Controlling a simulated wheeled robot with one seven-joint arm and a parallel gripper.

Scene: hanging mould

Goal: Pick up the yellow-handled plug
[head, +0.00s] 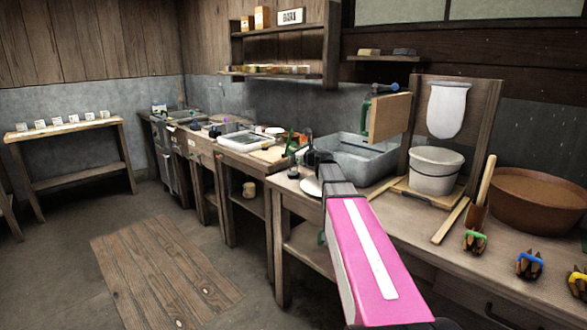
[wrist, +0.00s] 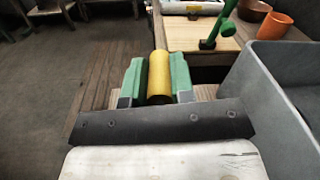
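The yellow handle (wrist: 159,78) of the plug shows in the wrist view as a smooth yellow cylinder pointing away from the camera. My gripper (wrist: 158,80) has a green-padded finger on each side of it. Both pads look closed against the handle, with no clear gap. The rest of the plug is hidden, so I cannot tell what it rests on. In the head view my pink arm reaches over the bench beside the grey basin; the handle cannot be made out there.
The grey basin (wrist: 265,85) stands close to the right of my gripper. Beyond are a board (wrist: 190,38), a green upright tool (wrist: 218,25) and an orange pot (wrist: 274,25). A white bucket (head: 434,172) and brown tub (head: 540,198) stand farther right. Floor is open at left.

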